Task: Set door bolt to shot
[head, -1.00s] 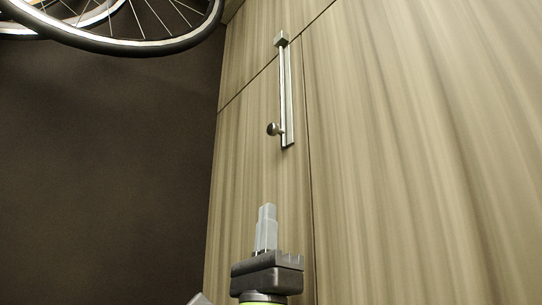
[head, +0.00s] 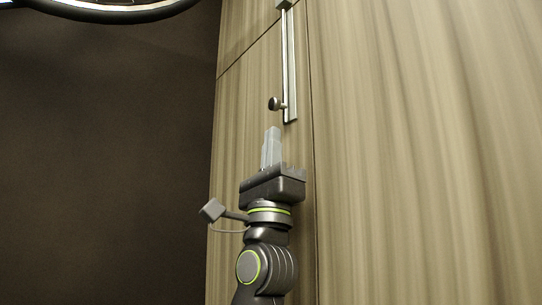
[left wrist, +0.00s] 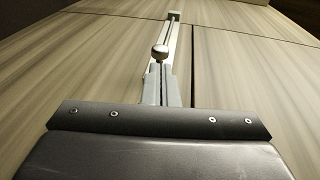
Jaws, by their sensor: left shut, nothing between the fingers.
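The door bolt (head: 289,62) is a slim vertical metal bar on the wood-grain door, with a round knob (head: 275,104) sticking out near its lower end. A small block-shaped keeper (head: 286,4) sits at its top, at the picture's upper edge. My left gripper (head: 272,132) is shut and empty, pointing up just below the knob, with a small gap in the head view. In the left wrist view the knob (left wrist: 160,52) shows just beyond my fingertips (left wrist: 161,68), and the bolt runs away to the keeper (left wrist: 174,15). My right gripper is not in view.
A bicycle wheel (head: 110,14) hangs at the upper left. The dark wall (head: 100,150) at left is bare.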

